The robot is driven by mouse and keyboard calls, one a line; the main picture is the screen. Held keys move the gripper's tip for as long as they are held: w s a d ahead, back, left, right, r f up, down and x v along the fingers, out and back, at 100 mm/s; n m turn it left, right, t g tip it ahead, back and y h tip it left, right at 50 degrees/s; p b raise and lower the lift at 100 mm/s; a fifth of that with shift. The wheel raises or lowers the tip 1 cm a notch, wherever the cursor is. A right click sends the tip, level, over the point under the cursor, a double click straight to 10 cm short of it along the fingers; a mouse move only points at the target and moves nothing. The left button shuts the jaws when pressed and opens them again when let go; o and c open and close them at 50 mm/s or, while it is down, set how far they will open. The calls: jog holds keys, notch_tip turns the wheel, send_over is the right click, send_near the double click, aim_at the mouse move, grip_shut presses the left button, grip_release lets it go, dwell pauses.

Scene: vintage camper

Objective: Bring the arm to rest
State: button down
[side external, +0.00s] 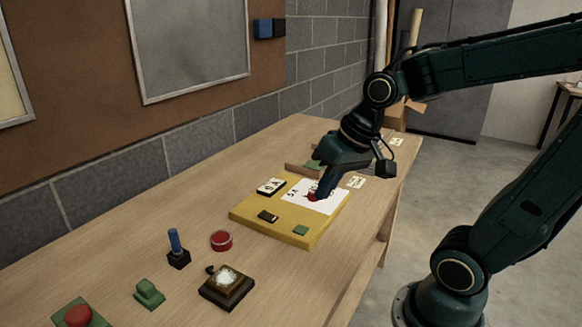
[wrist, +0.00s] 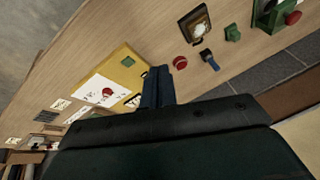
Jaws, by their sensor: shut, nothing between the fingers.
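My gripper (side external: 322,192) reaches down over a yellow board (side external: 270,228) on the wooden bench, near a white sheet (side external: 293,198) lying on it. Its blue fingers (wrist: 158,86) are together in the wrist view, with nothing between them. A small red thing (side external: 312,197) shows on the sheet by the fingertips in the side view; in the wrist view it lies apart from the fingers. The gap between fingertips and board is hard to judge.
A black-and-white block (side external: 271,186), a small black piece (side external: 268,216) and a green piece (side external: 300,230) sit on the board. Nearer are a red disc (side external: 221,240), a blue lever (side external: 175,243), a dark box (side external: 227,287) and a green switch (side external: 148,293). A wall runs behind the bench.

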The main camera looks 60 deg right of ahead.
jog(key=s+a+r+n+t+h, duration=0.1)
jog(key=s+r+n, duration=0.2)
jog(key=s, duration=0.4)
jog(key=shift+s+n, duration=0.2)
jog(key=shift+n, duration=0.4)
